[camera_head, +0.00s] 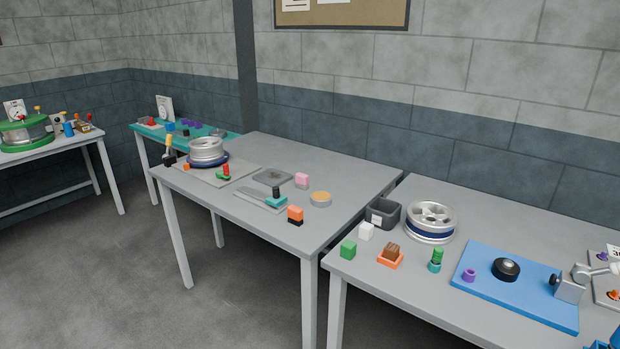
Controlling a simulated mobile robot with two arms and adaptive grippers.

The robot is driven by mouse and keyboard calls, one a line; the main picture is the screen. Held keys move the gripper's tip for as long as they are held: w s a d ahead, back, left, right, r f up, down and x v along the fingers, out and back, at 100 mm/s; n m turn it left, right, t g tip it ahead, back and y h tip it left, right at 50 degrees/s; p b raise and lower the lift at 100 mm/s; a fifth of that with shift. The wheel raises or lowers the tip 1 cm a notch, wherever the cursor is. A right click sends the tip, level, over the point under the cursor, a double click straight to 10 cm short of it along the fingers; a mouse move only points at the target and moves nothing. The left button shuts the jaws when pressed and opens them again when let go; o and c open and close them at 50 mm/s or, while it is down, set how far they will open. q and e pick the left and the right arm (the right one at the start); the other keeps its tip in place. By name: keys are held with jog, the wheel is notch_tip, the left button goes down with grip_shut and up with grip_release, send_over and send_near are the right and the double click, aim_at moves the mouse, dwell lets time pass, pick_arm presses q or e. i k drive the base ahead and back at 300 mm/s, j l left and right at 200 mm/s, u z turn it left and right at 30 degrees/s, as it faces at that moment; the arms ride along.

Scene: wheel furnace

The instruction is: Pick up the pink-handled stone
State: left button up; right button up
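A small pink block (302,179) stands on the grey middle table, right of a flat grey square plate. It is the only pink thing I can make out and looks like the pink-handled stone. Its lower part is too small to tell apart from the handle. It stands apart from the things around it. Neither of my grippers shows in the head view.
Near it are a tan round tin (320,199), an orange-and-black block (295,215) and a teal tool (275,198). A wheel (207,151) stands at the table's left. The table's back right is clear. The right table (480,229) holds another wheel and a blue mat.

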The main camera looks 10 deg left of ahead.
aim_at(301, 180)
jog(key=i+j+z, duration=0.2)
jog(key=z, duration=0.3)
jog(key=i+j+z, duration=0.15)
jog(key=j+z, duration=0.3)
